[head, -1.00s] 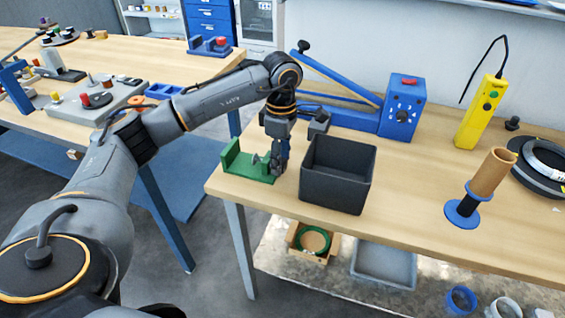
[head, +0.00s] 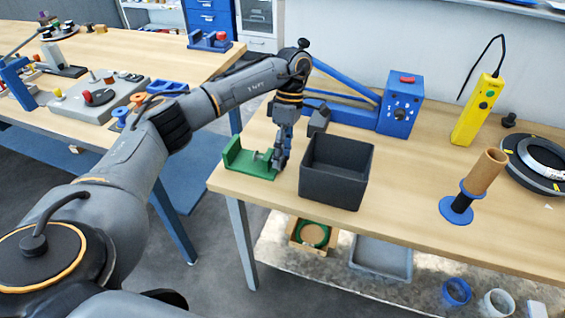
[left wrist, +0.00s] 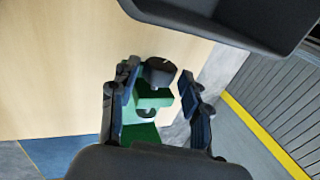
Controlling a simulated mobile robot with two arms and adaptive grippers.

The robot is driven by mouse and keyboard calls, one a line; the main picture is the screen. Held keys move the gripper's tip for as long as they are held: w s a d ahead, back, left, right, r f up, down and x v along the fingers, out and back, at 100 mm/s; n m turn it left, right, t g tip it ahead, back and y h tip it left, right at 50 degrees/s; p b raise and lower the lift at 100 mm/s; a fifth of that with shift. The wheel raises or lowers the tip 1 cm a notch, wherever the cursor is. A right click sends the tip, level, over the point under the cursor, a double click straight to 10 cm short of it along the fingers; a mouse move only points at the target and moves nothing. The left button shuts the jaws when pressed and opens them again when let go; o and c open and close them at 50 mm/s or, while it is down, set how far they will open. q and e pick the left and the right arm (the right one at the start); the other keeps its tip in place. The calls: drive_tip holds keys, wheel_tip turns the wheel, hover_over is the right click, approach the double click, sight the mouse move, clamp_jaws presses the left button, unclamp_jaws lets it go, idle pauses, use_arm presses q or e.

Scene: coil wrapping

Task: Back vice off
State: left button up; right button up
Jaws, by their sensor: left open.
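The green vice (head: 243,160) stands at the left front corner of the workbench. In the left wrist view the vice (left wrist: 152,99) shows beyond my fingers, with a dark round knob (left wrist: 159,71) at its end. My left gripper (head: 279,160) points down at the knob end of the vice, beside the dark bin. In the left wrist view my left gripper (left wrist: 158,100) is open, with one finger on each side of the knob. I cannot tell whether either finger touches it. My right gripper is not in view.
A dark open bin (head: 333,190) stands right beside my left gripper. Behind are a blue machine (head: 401,103) and a yellow controller (head: 478,110). A brown roll on a blue-flanged holder (head: 484,172) stands to the right. The bench front between bin and roll is clear.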

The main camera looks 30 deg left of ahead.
use_arm(q)
drive_tip(key=c, duration=0.7)
drive_tip(key=shift+s+t+y, duration=0.15)
drive_tip(key=shift+t+y, duration=0.15)
drive_tip(key=shift+t, duration=0.5)
drive_tip(key=shift+s+f+t+b, duration=0.1)
drive_tip(key=shift+s+t+b, duration=0.1)
drive_tip(key=shift+t+b, duration=0.55)
drive_tip(key=shift+d, duration=0.1)
